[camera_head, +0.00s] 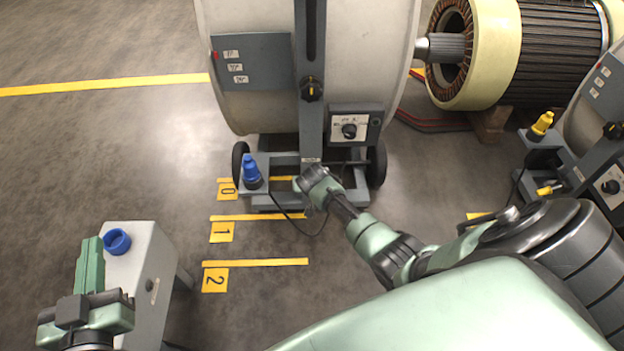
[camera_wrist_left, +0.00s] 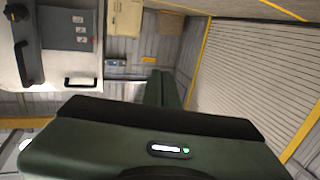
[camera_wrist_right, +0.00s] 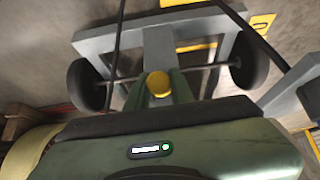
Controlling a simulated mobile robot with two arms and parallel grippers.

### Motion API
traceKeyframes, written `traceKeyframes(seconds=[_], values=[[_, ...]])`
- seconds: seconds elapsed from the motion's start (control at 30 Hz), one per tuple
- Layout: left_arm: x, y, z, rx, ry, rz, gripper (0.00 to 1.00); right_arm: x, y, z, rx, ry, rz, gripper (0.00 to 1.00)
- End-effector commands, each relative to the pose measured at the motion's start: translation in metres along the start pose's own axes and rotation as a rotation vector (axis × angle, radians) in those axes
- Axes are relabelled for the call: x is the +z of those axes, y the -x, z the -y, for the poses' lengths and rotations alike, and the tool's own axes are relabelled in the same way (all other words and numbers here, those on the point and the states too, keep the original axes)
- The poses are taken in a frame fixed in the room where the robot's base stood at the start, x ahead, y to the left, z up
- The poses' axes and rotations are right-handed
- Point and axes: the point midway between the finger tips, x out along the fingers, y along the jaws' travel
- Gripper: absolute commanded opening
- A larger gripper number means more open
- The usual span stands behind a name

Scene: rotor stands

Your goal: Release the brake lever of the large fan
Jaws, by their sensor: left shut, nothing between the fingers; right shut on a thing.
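The large fan (camera_head: 250,100) stands upright at the centre of the head view on a grey wheeled stand (camera_head: 285,160). My right gripper (camera_head: 312,182) reaches down to the front of this stand. In the right wrist view a yellow rounded tip (camera_wrist_right: 158,84), which looks like the brake lever's end, sits between the fingers (camera_wrist_right: 160,95), shut on it. The rest of the lever is hidden by the gripper. My left gripper (camera_head: 90,262) is shut and empty at the lower left. Its closed fingers also show in the left wrist view (camera_wrist_left: 164,88).
A blue plug (camera_head: 251,172) with a black cable stands beside the right gripper. A grey box with a blue ring (camera_head: 117,241) is next to my left gripper. A second stand with a yellow plug (camera_head: 541,124) is at right. Floor with yellow lines (camera_head: 255,263) lies clear.

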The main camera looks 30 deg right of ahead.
Motion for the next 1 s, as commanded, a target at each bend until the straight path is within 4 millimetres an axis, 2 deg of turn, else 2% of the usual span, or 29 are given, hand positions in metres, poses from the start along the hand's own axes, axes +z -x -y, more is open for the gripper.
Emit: traceKeyframes(seconds=[0.2, 0.53, 0.57, 0.6, 0.63, 1.0], values=[[0.009, 0.0014, 0.0014, -0.003, -0.001, 0.047, 0.0, -0.0011, 0.0004, 0.0004, -0.001, -0.001, 0.008, 0.0], [0.0096, 0.0014, 0.0014, -0.003, -0.001, 0.05, 0.0, -0.0015, 0.0006, 0.0006, -0.002, -0.002, 0.007, 0.0], [0.0096, 0.0014, 0.0014, -0.003, -0.001, 0.05, 0.0, -0.0015, 0.0006, 0.0007, -0.002, -0.002, 0.007, 0.28], [0.0095, 0.0014, 0.0014, -0.003, -0.001, 0.049, 0.0, -0.0015, 0.0006, 0.0007, -0.002, -0.002, 0.007, 0.39], [0.0095, 0.0014, 0.0014, -0.003, -0.001, 0.049, 0.0, -0.0015, 0.0006, 0.0006, -0.002, -0.002, 0.007, 0.44], [0.009, 0.0016, 0.0012, -0.003, -0.001, 0.053, 0.0, -0.0013, 0.0019, 0.0004, -0.001, -0.001, 0.007, 0.44]])
